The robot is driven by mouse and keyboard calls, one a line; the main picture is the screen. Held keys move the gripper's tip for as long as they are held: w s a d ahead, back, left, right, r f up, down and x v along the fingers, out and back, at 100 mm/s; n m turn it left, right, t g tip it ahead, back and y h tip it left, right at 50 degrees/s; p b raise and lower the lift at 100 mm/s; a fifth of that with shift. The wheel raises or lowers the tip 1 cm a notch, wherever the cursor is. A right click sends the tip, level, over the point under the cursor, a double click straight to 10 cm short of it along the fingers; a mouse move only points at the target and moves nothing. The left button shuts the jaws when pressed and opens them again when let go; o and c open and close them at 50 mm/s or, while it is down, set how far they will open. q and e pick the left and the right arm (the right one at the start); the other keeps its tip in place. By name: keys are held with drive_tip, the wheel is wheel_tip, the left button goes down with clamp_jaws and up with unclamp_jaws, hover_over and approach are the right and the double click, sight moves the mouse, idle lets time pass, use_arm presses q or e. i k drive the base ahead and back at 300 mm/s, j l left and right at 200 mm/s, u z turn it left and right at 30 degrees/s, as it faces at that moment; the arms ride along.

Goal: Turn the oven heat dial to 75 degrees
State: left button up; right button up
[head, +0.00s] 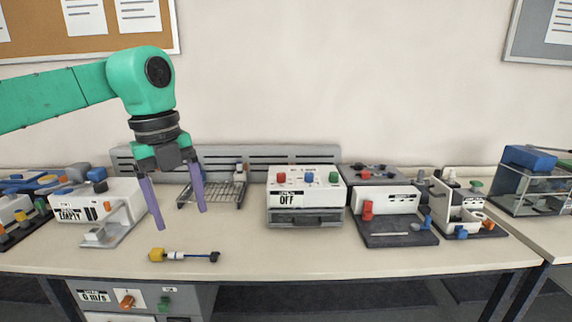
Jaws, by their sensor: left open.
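A white box-shaped device (330,199) with a grey front drawer or door stands mid-table; it looks like the oven. Its front label reads OFF (287,198). On its top are a red knob (281,177), a blue knob (309,178) and a green knob (333,177). Their markings are too small to read, so I cannot tell which is the heat dial. My left gripper (181,217) is open and empty, its purple fingers pointing down, left of the oven and apart from it. My right gripper is not in view.
A wire rack (215,193) stands behind my left gripper. A yellow-handled tool (184,256) lies on the table (270,258) in front. A white device labelled EMPTY (118,195) is at left. A device with a dark tray (385,238) stands right of the oven. The table's front middle is clear.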

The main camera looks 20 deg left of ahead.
sight(281, 177)
drive_tip(key=i, duration=1.7)
